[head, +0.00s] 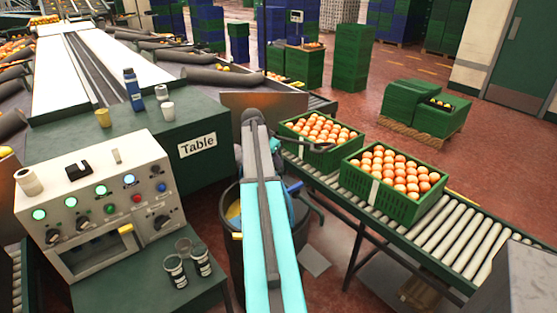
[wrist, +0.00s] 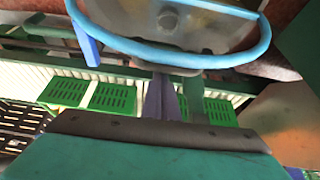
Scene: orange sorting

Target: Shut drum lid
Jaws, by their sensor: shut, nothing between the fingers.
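The drum (head: 229,240) stands on the floor right of the table, dark-sided, with something yellow inside its open top. My arm hides much of it. A blue part beside my arm (head: 294,188) looks like a piece of the lid's rim. In the wrist view the lid (wrist: 200,38) fills the top, a grey disc with a blue rim, raised rather than flat on the drum. My gripper (wrist: 160,84) appears as slim purple-grey fingers, shut and empty, just below the lid's rim. Whether they touch it I cannot tell. In the head view my arm hides the fingers.
The green table (head: 150,130) and a control panel (head: 95,205) stand left of the drum. A roller conveyor (head: 455,235) with two crates of oranges (head: 395,205) runs along the right. Red floor shows between the drum and conveyor.

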